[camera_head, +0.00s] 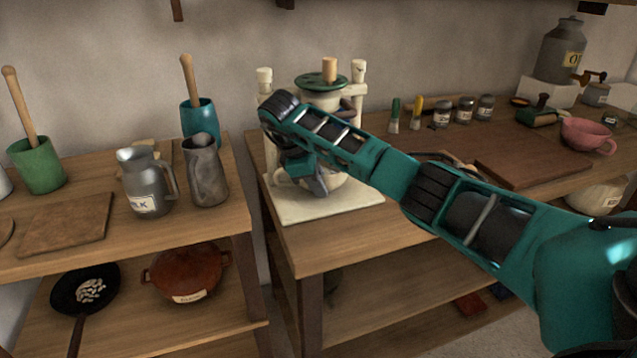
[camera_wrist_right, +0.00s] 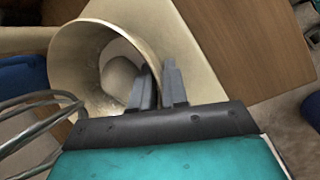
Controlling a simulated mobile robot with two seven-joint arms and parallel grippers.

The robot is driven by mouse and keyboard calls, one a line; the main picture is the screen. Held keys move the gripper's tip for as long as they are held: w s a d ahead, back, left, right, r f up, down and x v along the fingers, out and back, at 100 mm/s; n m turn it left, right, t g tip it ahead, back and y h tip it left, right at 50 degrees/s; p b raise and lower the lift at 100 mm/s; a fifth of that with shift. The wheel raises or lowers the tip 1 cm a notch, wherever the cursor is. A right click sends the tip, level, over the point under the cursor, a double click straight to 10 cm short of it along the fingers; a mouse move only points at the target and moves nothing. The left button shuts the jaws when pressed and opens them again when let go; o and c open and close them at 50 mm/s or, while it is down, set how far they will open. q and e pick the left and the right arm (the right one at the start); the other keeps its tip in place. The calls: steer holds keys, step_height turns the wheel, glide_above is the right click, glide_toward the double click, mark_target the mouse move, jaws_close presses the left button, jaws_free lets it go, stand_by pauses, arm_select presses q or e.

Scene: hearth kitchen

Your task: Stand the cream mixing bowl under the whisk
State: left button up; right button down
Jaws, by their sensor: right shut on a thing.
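The cream mixing bowl shows in the right wrist view (camera_wrist_right: 72,62), its opening towards the camera. In the head view a strip of it (camera_head: 336,184) shows behind my right gripper (camera_head: 318,184), low over the mixer stand's pale base (camera_head: 320,210). My right gripper (camera_wrist_right: 158,88) is shut on the bowl's rim, one finger inside the wall and one outside. The wire whisk (camera_wrist_right: 35,118) is at the lower left of the wrist view, beside the bowl's opening in the picture. My arm hides it in the head view. I cannot tell whether the bowl touches the base. My left gripper is out of view.
The mixer's cream posts (camera_head: 358,80) rise behind my forearm. On the left table stand a milk jug (camera_head: 146,185), a grey pitcher (camera_head: 206,172) and a blue pot (camera_head: 200,120). Small jars (camera_head: 465,110) and a cutting board (camera_head: 535,160) lie to the right. A gap separates the two tables.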

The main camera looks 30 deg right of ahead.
steer(key=c, duration=1.1)
jaws_free()
